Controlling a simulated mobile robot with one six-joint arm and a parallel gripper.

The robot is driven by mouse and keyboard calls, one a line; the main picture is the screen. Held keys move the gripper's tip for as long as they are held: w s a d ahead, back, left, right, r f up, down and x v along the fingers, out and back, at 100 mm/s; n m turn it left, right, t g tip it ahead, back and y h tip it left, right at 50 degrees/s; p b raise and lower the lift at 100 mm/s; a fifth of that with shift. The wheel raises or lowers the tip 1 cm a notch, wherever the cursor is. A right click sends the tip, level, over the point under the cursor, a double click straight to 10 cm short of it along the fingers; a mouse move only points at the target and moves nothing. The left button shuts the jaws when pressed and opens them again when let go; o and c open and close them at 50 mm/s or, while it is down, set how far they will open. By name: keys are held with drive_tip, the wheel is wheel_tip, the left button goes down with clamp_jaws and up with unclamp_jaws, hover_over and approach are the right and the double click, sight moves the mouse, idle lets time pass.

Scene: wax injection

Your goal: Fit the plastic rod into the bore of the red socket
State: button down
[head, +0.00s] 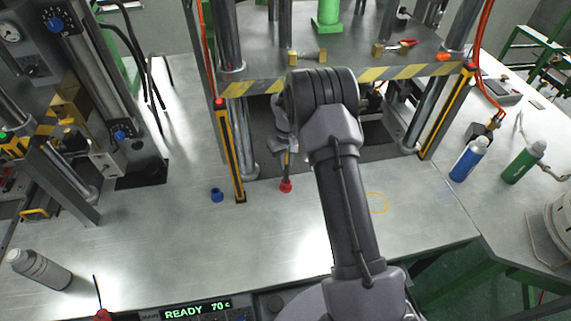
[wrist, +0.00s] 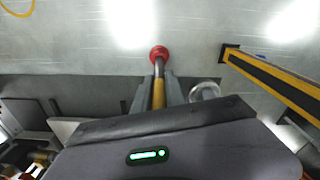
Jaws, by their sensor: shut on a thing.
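The red socket (head: 286,187) stands on the metal table in front of the press; the wrist view shows it (wrist: 159,51) at top centre. My gripper (head: 285,150) is above it, shut on the plastic rod (wrist: 159,92). In the wrist view the rod is amber between the two fingers, with a greyish end toward the socket. In the head view the rod (head: 287,168) looks nearly upright, and its lower end meets the red socket. Whether the end is inside the bore or only over it, I cannot tell. My arm hides part of the press behind.
A blue socket (head: 217,195) stands left of a yellow-black post (head: 231,155), which rises close to the left of my gripper. The striped press edge (head: 395,72) is above. Blue (head: 467,160) and green (head: 522,163) bottles stand right.

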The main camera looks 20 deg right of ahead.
drive_tip(key=shift+f, duration=0.65)
drive_tip(key=c, duration=1.4)
unclamp_jaws()
